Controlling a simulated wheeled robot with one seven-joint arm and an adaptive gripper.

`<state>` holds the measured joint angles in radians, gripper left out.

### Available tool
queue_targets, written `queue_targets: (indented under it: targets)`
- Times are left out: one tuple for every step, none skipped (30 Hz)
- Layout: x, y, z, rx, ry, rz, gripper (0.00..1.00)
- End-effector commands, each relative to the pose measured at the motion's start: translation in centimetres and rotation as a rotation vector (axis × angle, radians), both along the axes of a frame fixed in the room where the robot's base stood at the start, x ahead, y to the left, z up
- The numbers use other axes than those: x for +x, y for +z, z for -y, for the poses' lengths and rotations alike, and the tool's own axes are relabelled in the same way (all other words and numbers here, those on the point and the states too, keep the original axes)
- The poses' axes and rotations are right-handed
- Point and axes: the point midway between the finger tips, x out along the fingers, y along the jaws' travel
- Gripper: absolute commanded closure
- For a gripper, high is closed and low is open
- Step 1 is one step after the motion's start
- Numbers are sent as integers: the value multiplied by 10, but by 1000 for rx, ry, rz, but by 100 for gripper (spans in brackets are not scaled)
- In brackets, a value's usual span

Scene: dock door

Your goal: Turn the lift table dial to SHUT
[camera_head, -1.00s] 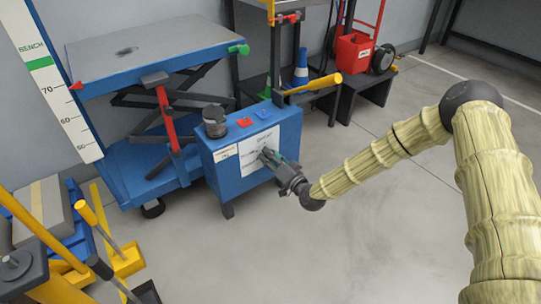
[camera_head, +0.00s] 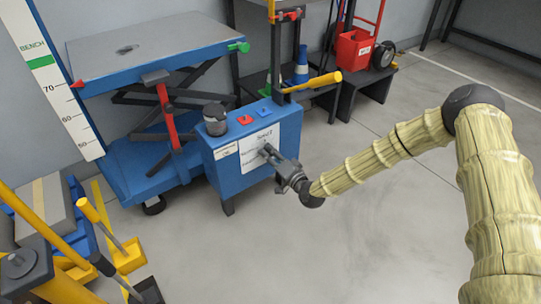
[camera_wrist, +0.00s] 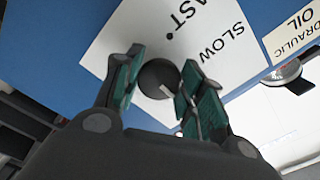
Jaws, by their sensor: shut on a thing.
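The dial (camera_wrist: 158,78) is a dark round knob with a short pale mark, on a white label plate (camera_wrist: 120,45) reading "SLOW" and part of "FAST" in the wrist view. No SHUT mark is readable.
The blue lift table (camera_head: 145,50) stands behind the box, beside a height scale (camera_head: 55,85). A dark cylinder (camera_head: 215,120) and red (camera_head: 244,119) and blue (camera_head: 264,112) buttons top the box. Yellow-handled tools (camera_head: 95,220) stand at lower left. The floor in front is clear.

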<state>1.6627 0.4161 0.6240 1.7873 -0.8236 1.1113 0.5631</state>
Motion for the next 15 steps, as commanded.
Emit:
queue_targets:
  targets:
    - [-1, -1, -1, 0, 2, -3, 84]
    - [-1, -1, -1, -1, 2, -2, 84]
    - [-1, -1, -1, -1, 2, -2, 57]
    - [-1, -1, -1, -1, 2, -2, 51]
    - [-1, -1, -1, -1, 2, -2, 46]
    - [-1, -1, -1, 0, 1, -2, 39]
    - [-1, -1, -1, 0, 1, -2, 39]
    - [-1, -1, -1, 0, 1, -2, 39]
    - [-1, -1, -1, -1, 1, -1, 39]
    - [-1, -1, -1, -1, 1, -1, 39]
    - [-1, -1, 0, -1, 1, -1, 39]
    - [-1, -1, -1, -1, 2, -1, 39]
    - [-1, -1, 0, -1, 2, -1, 39]
    - [-1, 0, -1, -1, 2, -1, 39]
    - [-1, 0, 0, 0, 1, 0, 39]
